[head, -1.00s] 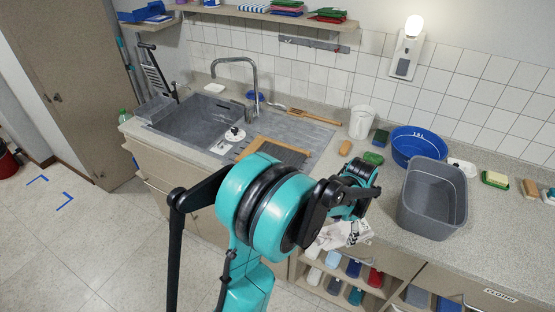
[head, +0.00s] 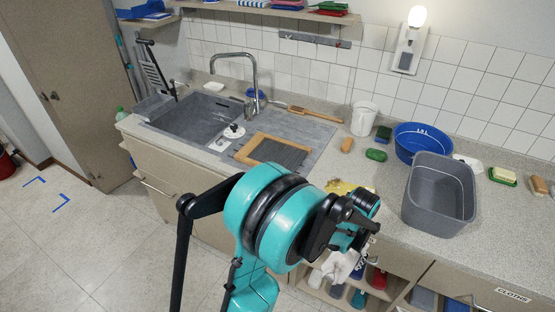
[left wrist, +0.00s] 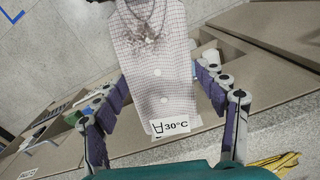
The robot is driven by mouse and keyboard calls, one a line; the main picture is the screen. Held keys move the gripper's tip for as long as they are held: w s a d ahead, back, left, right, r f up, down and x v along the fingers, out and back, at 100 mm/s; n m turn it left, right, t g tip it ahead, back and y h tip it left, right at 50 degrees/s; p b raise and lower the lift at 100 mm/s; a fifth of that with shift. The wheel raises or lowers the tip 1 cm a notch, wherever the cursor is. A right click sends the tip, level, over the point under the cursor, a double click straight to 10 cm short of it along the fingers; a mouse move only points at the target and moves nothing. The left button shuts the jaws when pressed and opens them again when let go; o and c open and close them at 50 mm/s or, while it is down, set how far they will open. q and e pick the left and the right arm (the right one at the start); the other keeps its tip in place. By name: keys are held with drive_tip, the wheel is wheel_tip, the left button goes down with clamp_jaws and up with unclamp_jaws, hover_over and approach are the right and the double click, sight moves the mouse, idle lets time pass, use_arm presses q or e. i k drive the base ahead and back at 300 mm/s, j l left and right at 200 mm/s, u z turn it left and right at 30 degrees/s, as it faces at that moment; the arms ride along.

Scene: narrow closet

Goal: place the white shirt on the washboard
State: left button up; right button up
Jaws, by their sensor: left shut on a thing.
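My left gripper (head: 354,242) is in front of the counter's front edge, to the right of and nearer than the washboard. It is shut on the white shirt (head: 339,264), which hangs below it before the open shelves. The washboard (head: 275,151), a wooden frame around a dark ribbed panel, lies on the grey drainboard right of the sink basin. The shirt is apart from it. My right gripper is not in view.
A yellow cloth (head: 347,188) lies near the counter's front edge, partly behind my arm. A green sponge (head: 376,155), a white cup (head: 364,118), a blue tub (head: 421,139) and a grey basin (head: 437,196) stand to the right. The tap (head: 240,72) rises behind the washboard.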

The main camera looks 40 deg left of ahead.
sight(278, 155)
drive_tip(key=k+j, duration=0.1)
drive_tip(key=j, duration=0.75)
drive_tip(key=k+j, duration=0.15)
drive_tip(key=j, duration=0.25)
drive_tip(key=k+j, duration=0.1)
drive_tip(key=j, duration=0.3)
